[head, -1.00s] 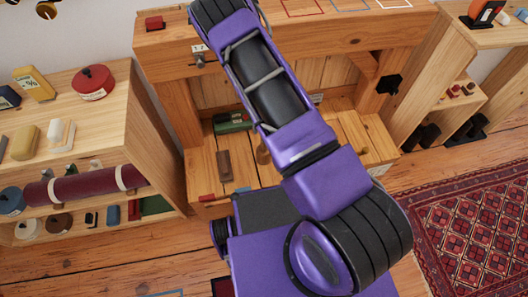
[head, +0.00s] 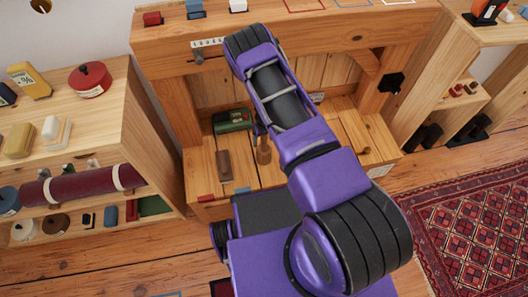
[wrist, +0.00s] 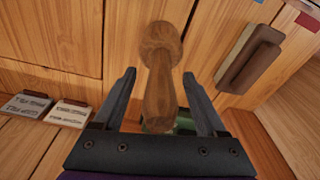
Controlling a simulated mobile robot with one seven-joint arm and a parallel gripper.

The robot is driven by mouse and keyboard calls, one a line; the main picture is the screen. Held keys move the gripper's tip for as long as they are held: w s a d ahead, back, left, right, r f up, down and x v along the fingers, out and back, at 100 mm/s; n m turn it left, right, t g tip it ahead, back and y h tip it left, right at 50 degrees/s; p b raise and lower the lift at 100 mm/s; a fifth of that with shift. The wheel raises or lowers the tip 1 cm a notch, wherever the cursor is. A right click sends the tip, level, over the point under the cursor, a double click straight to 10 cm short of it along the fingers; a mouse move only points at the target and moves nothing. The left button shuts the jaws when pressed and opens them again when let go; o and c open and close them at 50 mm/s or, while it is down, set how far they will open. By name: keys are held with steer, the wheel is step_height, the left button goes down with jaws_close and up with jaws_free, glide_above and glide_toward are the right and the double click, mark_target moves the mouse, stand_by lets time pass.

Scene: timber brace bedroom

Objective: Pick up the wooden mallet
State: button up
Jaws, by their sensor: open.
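The wooden mallet (wrist: 160,75) is a turned brown piece with a rounded knob and a tapering shaft, in the middle of the wrist view. In the head view the mallet (head: 264,152) shows on the lower bench shelf, partly behind my arm. My gripper (wrist: 161,85) is open, with one dark finger on each side of the mallet's shaft in the wrist view. Gaps show on both sides, and I cannot tell how far the fingertips are from it in depth. In the head view the gripper is mostly hidden by my arm.
A brown brush-like block (head: 223,165) lies left of the mallet; it also shows in the wrist view (wrist: 250,60). A green item (head: 233,120) stands behind them. Two small labelled plates (wrist: 70,112) lie at left in the wrist view. The bench's upper beam (head: 290,28) overhangs the shelf.

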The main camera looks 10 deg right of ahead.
jaws_close()
stand_by(0.3)
